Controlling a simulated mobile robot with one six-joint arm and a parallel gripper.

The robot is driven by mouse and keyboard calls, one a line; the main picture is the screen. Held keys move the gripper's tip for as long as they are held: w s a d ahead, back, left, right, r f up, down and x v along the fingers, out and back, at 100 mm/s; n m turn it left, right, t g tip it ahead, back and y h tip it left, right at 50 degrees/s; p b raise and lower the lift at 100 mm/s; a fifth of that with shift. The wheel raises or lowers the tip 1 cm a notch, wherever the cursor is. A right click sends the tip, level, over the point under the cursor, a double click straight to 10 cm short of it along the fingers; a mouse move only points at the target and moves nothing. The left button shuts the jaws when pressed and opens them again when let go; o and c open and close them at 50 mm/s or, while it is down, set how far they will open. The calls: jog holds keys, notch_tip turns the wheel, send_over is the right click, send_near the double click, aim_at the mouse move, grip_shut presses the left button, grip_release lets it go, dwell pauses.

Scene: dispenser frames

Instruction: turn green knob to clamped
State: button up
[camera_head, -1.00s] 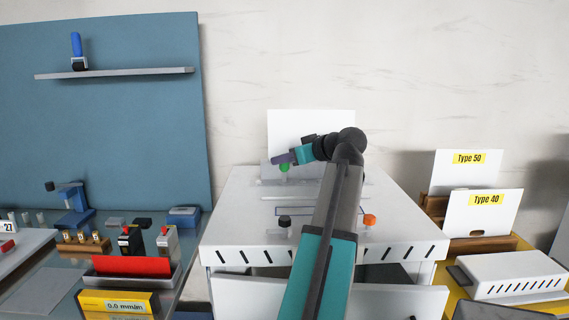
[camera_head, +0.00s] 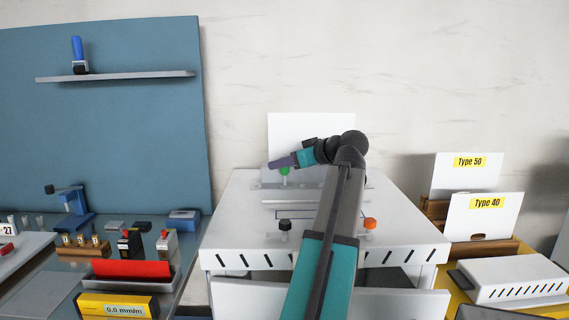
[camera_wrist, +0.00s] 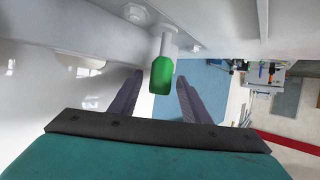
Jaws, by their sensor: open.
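The green knob (camera_head: 284,171) stands at the back of the white dispenser, in front of an upright white panel. In the wrist view, the green knob (camera_wrist: 161,78) hangs from a pale stem. My gripper (camera_wrist: 160,76) is open, with one dark finger on each side of the knob and visible gaps to both. In the head view, my gripper (camera_head: 277,163) is just above and in front of the knob and partly hides it. I cannot tell the knob's setting.
A black knob (camera_head: 285,225) and an orange knob (camera_head: 370,224) stand nearer on the dispenser top (camera_head: 235,225). Upright white sheets (camera_head: 482,215) stand at the right. A blue board (camera_head: 110,120) and a bench with small tools are at the left.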

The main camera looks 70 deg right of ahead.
jog(key=b+v, duration=0.2)
jog(key=v, duration=1.1)
jog(key=shift+s+a, duration=0.2)
jog(key=shift+s, duration=0.15)
